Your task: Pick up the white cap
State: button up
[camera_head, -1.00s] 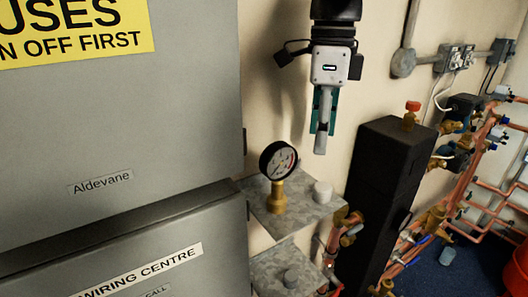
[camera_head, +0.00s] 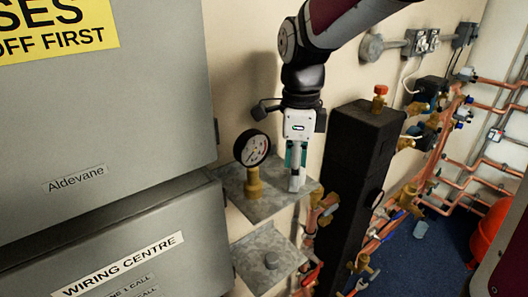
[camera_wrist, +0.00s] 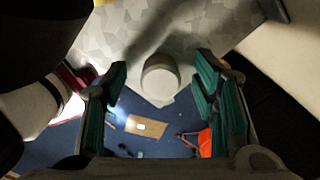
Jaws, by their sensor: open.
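The white cap (camera_wrist: 160,78) stands on the grey metal shelf (camera_wrist: 125,30) near its edge in the wrist view. My gripper (camera_wrist: 160,100) is open, with its green-padded fingers to the left and right of the cap and a gap on each side. In the head view my gripper (camera_head: 296,185) points down over the right part of the upper shelf (camera_head: 265,208).
A pressure gauge (camera_head: 252,150) on a brass fitting stands on the shelf just left of my gripper. A tall black block (camera_head: 352,165) stands to the right. Grey cabinets (camera_head: 110,180) fill the left.

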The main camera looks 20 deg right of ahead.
jog(key=shift+c, duration=0.6)
jog(key=c, duration=0.7)
jog(key=shift+r, duration=0.2)
jog(key=shift+w+r, duration=0.1)
jog(key=shift+r, duration=0.5)
notch_tip(320, 180, up, 2)
jog(key=shift+r+b, duration=0.15)
jog(key=shift+b, duration=0.2)
jog(key=shift+s+a+r, duration=0.1)
jog(key=shift+s+r, duration=0.1)
jog(key=shift+s, duration=2.5)
jog(key=shift+s+r, duration=0.15)
jog(key=shift+s, duration=2.6)
jog(key=shift+s+a+r, duration=0.1)
jog(key=shift+s+r, duration=0.1)
jog(key=shift+s, duration=2.5)
